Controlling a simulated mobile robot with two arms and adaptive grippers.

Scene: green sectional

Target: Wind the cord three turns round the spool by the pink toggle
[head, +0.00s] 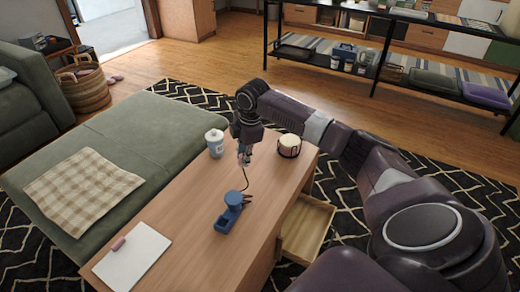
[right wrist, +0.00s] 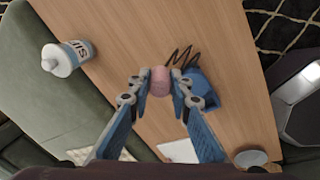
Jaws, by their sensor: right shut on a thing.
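A blue spool (head: 233,199) stands on a blue base (head: 227,219) on the wooden table; it also shows in the right wrist view (right wrist: 201,88). My right gripper (head: 244,157) is above the table, beyond the spool. In the right wrist view, its fingertips (right wrist: 160,82) are shut on the pink toggle (right wrist: 160,79). The dark cord (head: 246,181) hangs from the gripper towards the spool, with some bends beside the spool in the right wrist view (right wrist: 180,56). I cannot tell whether any cord lies around the spool. My left gripper is not in view.
White paper (head: 132,257) with a pink object lies at the near left. An open drawer (head: 306,226) juts out at the table's right side.

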